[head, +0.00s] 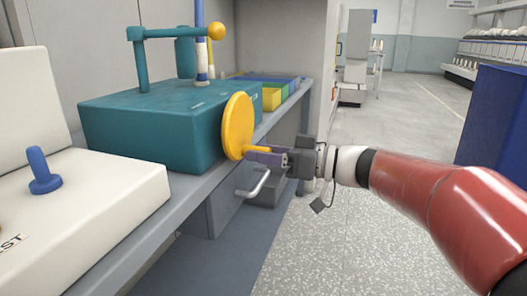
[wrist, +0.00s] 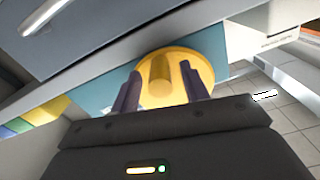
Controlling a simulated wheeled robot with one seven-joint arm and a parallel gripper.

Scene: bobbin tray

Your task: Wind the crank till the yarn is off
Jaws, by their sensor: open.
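The crank is a yellow disc (head: 238,126) with a yellow handle peg (head: 258,150) on the side of a teal box (head: 150,130). In the wrist view, the disc (wrist: 180,58) and the peg (wrist: 160,74) lie ahead of my gripper. My gripper (head: 268,156) is open, its dark fingers on either side of the peg in the wrist view (wrist: 161,88). I cannot tell whether they touch it. On the box stand a teal frame with a yellow knob (head: 217,30) and a post with a pale band (head: 201,54). I cannot make out yarn for certain.
A white unit (head: 110,195) with a blue knob (head: 44,172) stands at the left on the grey bench (head: 190,205). Yellow, green and blue bins (head: 271,98) sit behind the box. A drawer handle (head: 254,186) juts out below the gripper.

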